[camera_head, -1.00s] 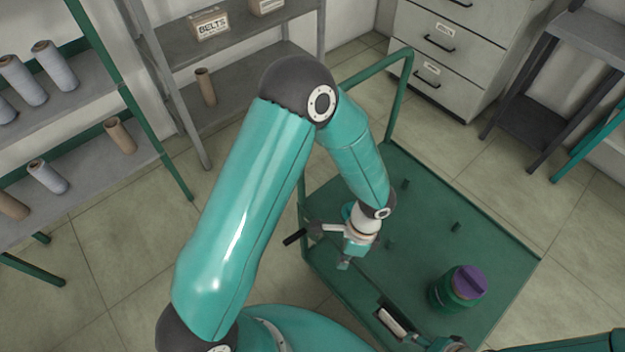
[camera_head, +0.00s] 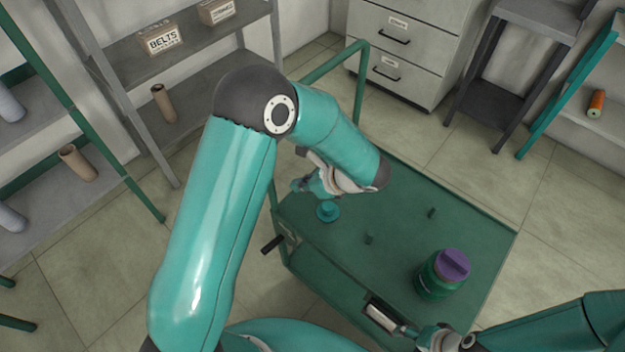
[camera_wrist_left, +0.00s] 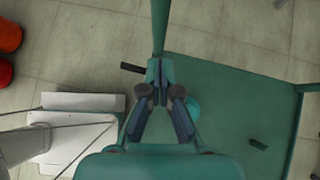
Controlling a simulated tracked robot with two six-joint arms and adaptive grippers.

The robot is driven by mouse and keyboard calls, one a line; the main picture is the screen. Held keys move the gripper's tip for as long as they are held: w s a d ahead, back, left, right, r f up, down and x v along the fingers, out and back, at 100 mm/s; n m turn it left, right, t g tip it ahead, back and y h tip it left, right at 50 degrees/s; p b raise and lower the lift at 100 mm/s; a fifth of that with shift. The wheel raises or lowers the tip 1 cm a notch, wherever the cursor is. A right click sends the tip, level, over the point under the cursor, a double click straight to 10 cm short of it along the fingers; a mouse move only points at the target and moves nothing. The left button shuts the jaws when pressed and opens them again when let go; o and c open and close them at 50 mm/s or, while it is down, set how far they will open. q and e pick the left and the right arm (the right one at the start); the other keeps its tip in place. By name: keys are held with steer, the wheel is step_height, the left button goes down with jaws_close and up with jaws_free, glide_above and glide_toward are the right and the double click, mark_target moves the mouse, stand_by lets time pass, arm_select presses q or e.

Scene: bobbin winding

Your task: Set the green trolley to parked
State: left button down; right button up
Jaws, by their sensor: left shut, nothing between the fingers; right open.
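The green trolley (camera_head: 465,205) stands on the tiled floor with its rail handle (camera_head: 362,85) at the back. A black-gripped lever (camera_head: 272,245) sticks out at its left edge; it also shows in the left wrist view (camera_wrist_left: 131,67). My left gripper (camera_head: 298,186) is shut and empty, above the trolley's left side and apart from the lever; its fingers partly show behind my arm. In the left wrist view its fingertips (camera_wrist_left: 158,80) are together, beside the lever in the picture. My right gripper (camera_head: 393,325) is open at the trolley's front edge. Any parked marking is unreadable.
Shelves (camera_head: 200,75) stand at left, a drawer cabinet (camera_head: 410,45) behind.

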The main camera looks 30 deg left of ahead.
mark_target(273, 180)
arm_select(q)
steer(key=a, duration=0.2)
steer(key=a+f+p, duration=0.1)
steer(key=a, duration=0.2)
steer(key=shift+a+f, duration=0.2)
arm_select(e)
steer(key=shift+r, duration=0.65)
arm_select(q)
steer(key=shift+a, duration=0.1)
steer(key=w+a+b, duration=0.1)
steer(key=w+a, duration=0.1)
steer(key=a, duration=1.2)
steer(key=w+a+b, duration=0.2)
steer(key=w+a, duration=0.1)
steer(key=a, duration=1.2)
steer(key=shift+w+a+r, duration=0.2)
steer(key=shift+w, duration=0.1)
arm_select(e)
steer(key=f, duration=0.1)
steer(key=w+f, duration=0.1)
steer(key=f, duration=0.1)
steer(key=shift+d+f, duration=0.1)
steer(key=shift+f, duration=0.05)
